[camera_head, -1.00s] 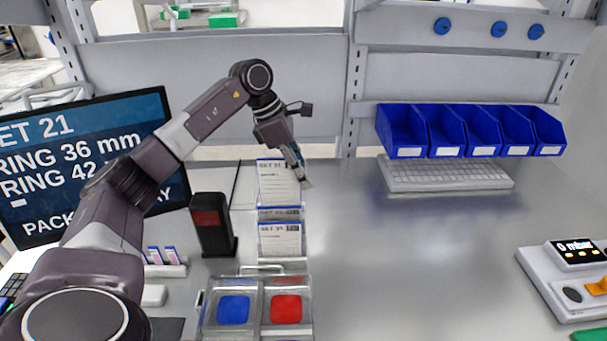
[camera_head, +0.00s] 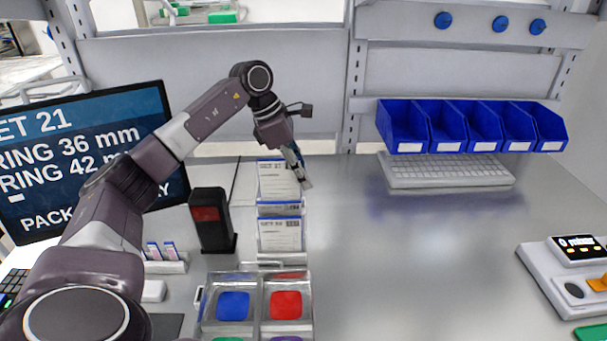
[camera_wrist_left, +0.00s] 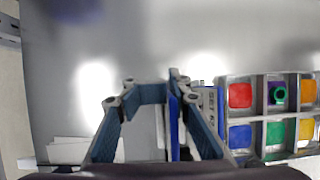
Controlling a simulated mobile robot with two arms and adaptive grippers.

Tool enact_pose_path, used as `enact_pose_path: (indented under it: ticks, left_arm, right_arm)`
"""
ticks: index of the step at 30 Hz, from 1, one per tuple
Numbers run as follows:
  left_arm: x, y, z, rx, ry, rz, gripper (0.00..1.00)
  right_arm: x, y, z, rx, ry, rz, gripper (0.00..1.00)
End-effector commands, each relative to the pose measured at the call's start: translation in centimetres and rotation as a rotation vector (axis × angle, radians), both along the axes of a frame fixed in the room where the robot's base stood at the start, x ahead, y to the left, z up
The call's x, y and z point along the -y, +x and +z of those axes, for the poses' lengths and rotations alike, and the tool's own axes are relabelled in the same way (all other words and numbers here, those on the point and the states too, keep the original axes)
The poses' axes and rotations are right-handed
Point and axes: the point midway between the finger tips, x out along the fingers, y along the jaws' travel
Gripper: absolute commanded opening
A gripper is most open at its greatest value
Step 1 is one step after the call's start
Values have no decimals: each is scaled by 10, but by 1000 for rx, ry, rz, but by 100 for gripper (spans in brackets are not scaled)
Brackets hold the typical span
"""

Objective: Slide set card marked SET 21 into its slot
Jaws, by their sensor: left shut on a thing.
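The white SET 21 card (camera_head: 277,180) with a blue top edge stands upright at the back of a clear card holder (camera_head: 262,262) in the head view. Its small print is blurred. My left gripper (camera_head: 302,177) is shut on the card's right edge. In the left wrist view the fingers of that gripper (camera_wrist_left: 148,93) reach down beside the holder, with a thin blue edge showing near the right finger. A second white card (camera_head: 280,236) stands in front in the holder. How deep the SET 21 card sits is hidden. My right gripper is not in view.
A clear tray with blue (camera_head: 233,306) and red (camera_head: 285,305) pieces lies in front of the holder. A black device (camera_head: 211,222) stands left of it, near the screen (camera_head: 85,150). Blue bins (camera_head: 470,127) and a keyboard (camera_head: 448,172) are behind right. The bench's middle is clear.

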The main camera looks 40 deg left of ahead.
Motion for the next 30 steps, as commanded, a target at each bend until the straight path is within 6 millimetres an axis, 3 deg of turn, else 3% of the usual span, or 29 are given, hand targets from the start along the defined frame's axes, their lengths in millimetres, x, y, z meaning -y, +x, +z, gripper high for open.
enact_pose_path:
  ticks: [30]
  left_arm:
    - [0,0,-21,-1,1,0,0]
  right_arm:
    - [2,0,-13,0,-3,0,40]
